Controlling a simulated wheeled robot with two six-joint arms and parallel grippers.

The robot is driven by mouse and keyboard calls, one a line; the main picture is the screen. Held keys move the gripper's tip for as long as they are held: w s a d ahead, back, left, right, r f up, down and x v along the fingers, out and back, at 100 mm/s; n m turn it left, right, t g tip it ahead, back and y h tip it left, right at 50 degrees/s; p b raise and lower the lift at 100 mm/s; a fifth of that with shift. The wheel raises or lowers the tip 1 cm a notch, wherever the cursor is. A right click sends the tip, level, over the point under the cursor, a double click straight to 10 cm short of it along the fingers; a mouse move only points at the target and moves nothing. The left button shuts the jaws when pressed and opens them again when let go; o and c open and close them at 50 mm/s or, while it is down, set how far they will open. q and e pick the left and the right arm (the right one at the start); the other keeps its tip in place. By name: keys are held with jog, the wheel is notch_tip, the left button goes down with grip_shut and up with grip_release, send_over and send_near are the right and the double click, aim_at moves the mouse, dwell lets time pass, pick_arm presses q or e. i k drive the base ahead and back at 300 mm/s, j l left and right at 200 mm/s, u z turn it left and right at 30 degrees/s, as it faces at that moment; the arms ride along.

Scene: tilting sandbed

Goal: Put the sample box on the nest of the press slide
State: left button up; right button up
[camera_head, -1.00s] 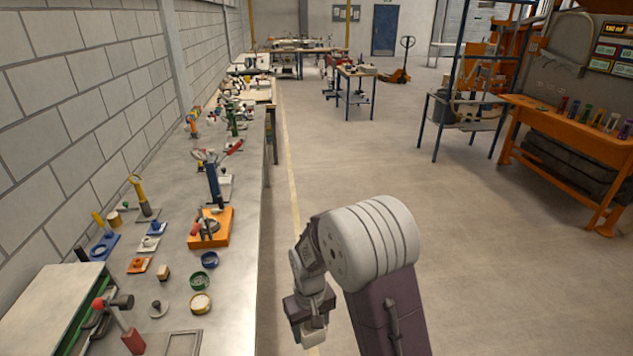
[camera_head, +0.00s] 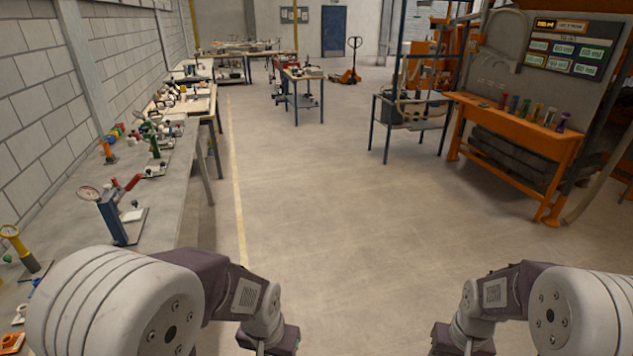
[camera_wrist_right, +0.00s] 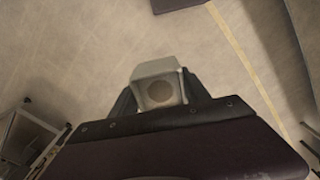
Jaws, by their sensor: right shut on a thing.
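The sample box is probably the pale, whitish block (camera_wrist_right: 157,70) with a round brownish face, seen in the right wrist view. My right gripper (camera_wrist_right: 160,97) is shut on it, with a dark finger on each side, and open floor shows beyond. In the head view my right gripper (camera_head: 462,342) is at the bottom edge and the box is out of frame. My left gripper (camera_head: 268,340) is also at the bottom edge, its fingertips cut off. A blue press (camera_head: 110,216) with a round gauge and red lever stands on the left bench. I cannot make out a slide nest.
The long grey bench (camera_head: 165,190) runs along the left wall with several tools on it. A yellow floor line (camera_head: 237,190) runs beside it. The floor ahead (camera_head: 310,200) is clear.

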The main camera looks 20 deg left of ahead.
aim_at(133, 216)
jog(key=i+j+u, duration=0.15)
jog(key=i+u, duration=0.2)
jog(key=i, duration=0.2)
jog(key=i+u, duration=0.3)
jog(key=i, duration=0.2)
jog(key=i+l+u, duration=0.2)
jog(key=i+u, duration=0.15)
jog(key=i, duration=0.2)
jog(key=i+u, duration=0.55)
jog(key=u, duration=0.25)
jog(key=i+l+u, duration=0.2)
jog(key=u, duration=0.2)
jog(key=i+l+u, duration=0.25)
jog(key=u, duration=0.2)
jog(key=i+l+u, duration=0.25)
jog(key=u, duration=0.15)
jog(key=i+l+u, duration=0.1)
jog(key=i+u, duration=0.15)
jog(key=u, duration=0.25)
jog(key=i+l+u, duration=0.15)
jog(key=u, duration=0.3)
jog(key=i+l+u, duration=0.3)
jog(key=u, duration=0.2)
